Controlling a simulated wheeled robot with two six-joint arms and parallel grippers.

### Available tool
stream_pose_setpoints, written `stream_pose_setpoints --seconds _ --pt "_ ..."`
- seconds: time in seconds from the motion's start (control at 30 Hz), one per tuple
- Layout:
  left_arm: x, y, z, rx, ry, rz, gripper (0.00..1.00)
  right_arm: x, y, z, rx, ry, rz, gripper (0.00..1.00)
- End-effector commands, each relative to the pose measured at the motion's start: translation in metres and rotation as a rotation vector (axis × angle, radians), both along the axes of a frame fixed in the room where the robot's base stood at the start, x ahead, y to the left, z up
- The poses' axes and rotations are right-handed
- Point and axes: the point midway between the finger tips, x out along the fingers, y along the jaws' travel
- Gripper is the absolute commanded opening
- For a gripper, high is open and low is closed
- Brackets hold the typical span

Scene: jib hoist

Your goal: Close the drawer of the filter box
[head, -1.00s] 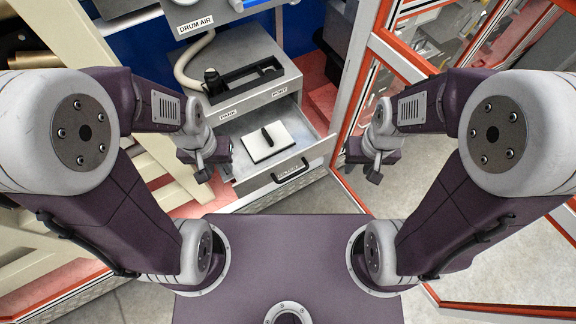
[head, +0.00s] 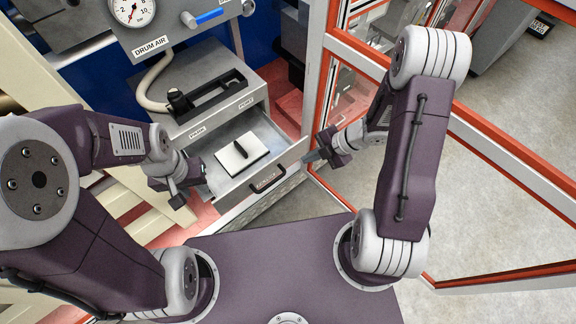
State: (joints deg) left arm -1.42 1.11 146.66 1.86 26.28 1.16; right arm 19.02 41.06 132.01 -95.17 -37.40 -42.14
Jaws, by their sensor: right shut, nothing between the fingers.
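The filter box (head: 208,72) is a grey cabinet with its drawer (head: 262,184) pulled out towards me. A white filter block (head: 241,152) with a dark handle lies inside the drawer. The drawer front has a black handle (head: 267,180). My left gripper (head: 182,194) is at the drawer's left side, and I cannot tell whether its jaws are open. My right gripper (head: 308,160) is shut and empty, with its tip close to the right end of the drawer front. I cannot tell whether it touches.
A gauge panel (head: 180,22) labelled DRUM AIR with a blue-handled valve is above the box. A hose (head: 152,82) runs down to the box top. An orange-and-white framed enclosure (head: 314,100) stands just right of the drawer. Grey floor (head: 480,190) lies beyond it.

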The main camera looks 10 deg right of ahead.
Motion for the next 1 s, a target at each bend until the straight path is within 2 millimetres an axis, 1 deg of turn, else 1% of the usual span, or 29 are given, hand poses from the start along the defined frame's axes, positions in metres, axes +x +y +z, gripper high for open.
stream_pose_setpoints --seconds 0.03,0.1,0.2,0.33,0.47,0.6,0.83,0.87,0.9,1.0 --pt "0.0 0.0 -0.001 0.0 0.0 0.0 0.34 -0.008 -0.008 -0.015 0.014 0.043 -0.035 0.0" --pt "0.0 0.0 -0.001 0.0 0.0 0.0 0.34 -0.017 -0.014 -0.026 0.028 0.08 -0.07 0.0" --pt "0.0 0.0 -0.001 0.0 0.0 0.0 0.34 -0.018 -0.019 -0.028 0.031 0.087 -0.092 0.0" --pt "0.0 0.0 -0.004 0.0 0.0 0.0 0.34 -0.017 -0.016 -0.032 0.03 0.087 -0.091 0.0" --pt "0.0 0.0 -0.013 0.0 0.0 0.0 0.34 -0.013 -0.005 -0.05 0.03 0.089 -0.088 0.0" --pt "0.0 0.0 -0.024 0.0 0.0 0.0 0.34 -0.007 0.013 -0.075 0.029 0.089 -0.086 0.0" --pt "0.0 0.0 -0.035 0.0 0.0 0.0 0.34 0.004 0.04 -0.113 0.029 0.088 -0.088 0.0" --pt "0.0 0.0 -0.029 0.0 0.0 0.0 0.34 0.011 0.042 -0.107 0.028 0.084 -0.088 0.0" --pt "0.0 0.0 -0.027 0.0 0.0 0.0 0.34 0.017 0.046 -0.106 0.027 0.083 -0.087 0.0" --pt "0.0 0.0 -0.025 0.0 0.0 0.0 0.34 0.029 0.052 -0.106 0.028 0.084 -0.09 0.0"
